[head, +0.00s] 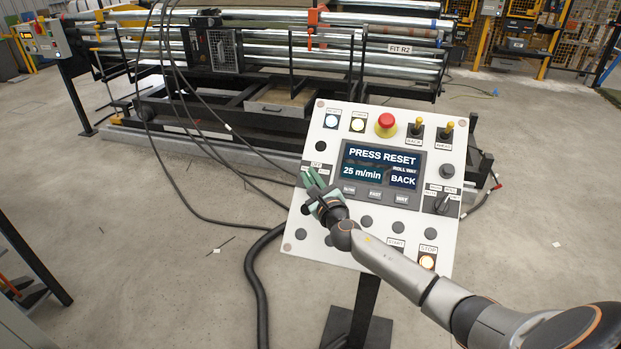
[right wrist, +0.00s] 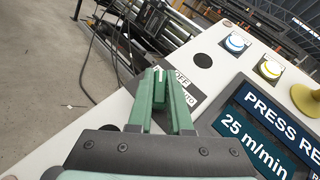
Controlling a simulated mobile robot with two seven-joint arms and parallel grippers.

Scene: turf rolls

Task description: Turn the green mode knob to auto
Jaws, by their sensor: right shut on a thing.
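The control panel (head: 283,240) is a white tilted board on a black post. My right gripper (head: 311,180) reaches over its left part, beside the screen. In the right wrist view its two green fingers (right wrist: 164,98) are shut on the green mode knob (right wrist: 158,84). Only a small part of the knob with a pale mark shows between the fingers; the rest is hidden. In the head view the fingers cover it. A label (right wrist: 183,85) reading OFF, with a partly covered AUTO below, is right beside the fingertips. I cannot tell which setting the knob points to. My left gripper is out of view.
The screen (head: 380,165) reads PRESS RESET, 25 m/min and BACK. A red emergency button (head: 386,124), two toggle levers and a black selector (head: 441,203) sit around it. A roll machine (head: 290,60) stands behind; cables cross the floor.

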